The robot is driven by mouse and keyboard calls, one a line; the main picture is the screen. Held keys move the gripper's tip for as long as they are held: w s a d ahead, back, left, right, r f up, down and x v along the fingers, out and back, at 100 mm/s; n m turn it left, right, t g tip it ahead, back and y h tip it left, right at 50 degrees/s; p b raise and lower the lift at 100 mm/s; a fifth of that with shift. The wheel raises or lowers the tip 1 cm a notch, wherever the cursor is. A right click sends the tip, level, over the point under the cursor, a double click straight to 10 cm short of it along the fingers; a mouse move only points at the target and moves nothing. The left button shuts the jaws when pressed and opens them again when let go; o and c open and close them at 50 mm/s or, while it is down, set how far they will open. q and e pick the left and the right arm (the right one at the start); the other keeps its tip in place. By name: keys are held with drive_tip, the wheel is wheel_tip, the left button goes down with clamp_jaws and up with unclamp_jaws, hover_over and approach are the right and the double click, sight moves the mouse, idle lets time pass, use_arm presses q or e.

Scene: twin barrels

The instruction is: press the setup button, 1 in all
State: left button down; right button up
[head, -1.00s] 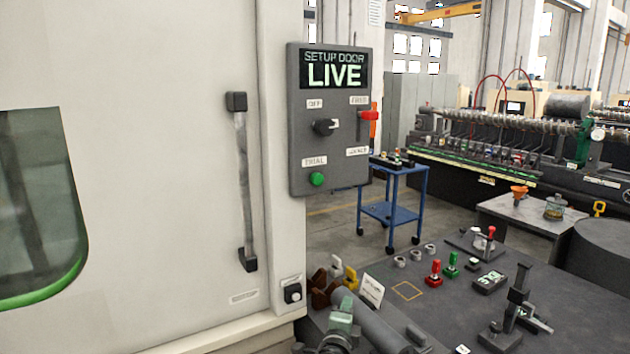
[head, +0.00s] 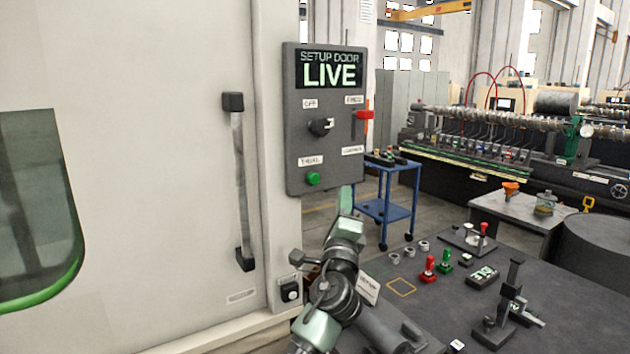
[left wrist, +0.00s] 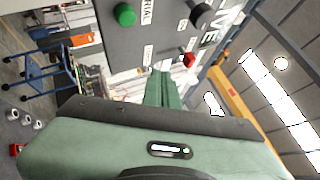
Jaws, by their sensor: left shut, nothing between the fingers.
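The grey panel (head: 330,125) on the machine's front reads "SETUP DOOR LIVE" on its screen (head: 332,71). A round green button (head: 313,179) sits at its lower left under a "TRIAL" label; it also shows in the left wrist view (left wrist: 125,14). A small box with a black button (head: 290,291) is mounted lower on the machine; its label is too small to read. I cannot tell which one is the setup button. My left gripper (head: 346,197) is shut and empty, pointing up just below the panel's lower right edge, apart from the green button. My right gripper is out of view.
The panel also has a black knob (head: 321,127) and a red lever (head: 365,115). A long door handle (head: 240,180) is to the left. A dark table (head: 560,320) with red and green pieces stands right, with a blue cart (head: 385,209) behind it.

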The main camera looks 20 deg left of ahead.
sight(313, 179)
use_arm(q)
drive_tip(key=w+a+b, duration=0.2)
drive_tip(key=w+a, duration=0.3)
drive_tip(key=a, duration=0.2)
drive_tip(key=shift+w, duration=0.25)
idle(0.3)
drive_tip(key=shift+b, duration=0.35)
idle(1.6)
drive_tip(key=shift+w+a, duration=0.25)
drive_tip(key=shift+a, duration=0.1)
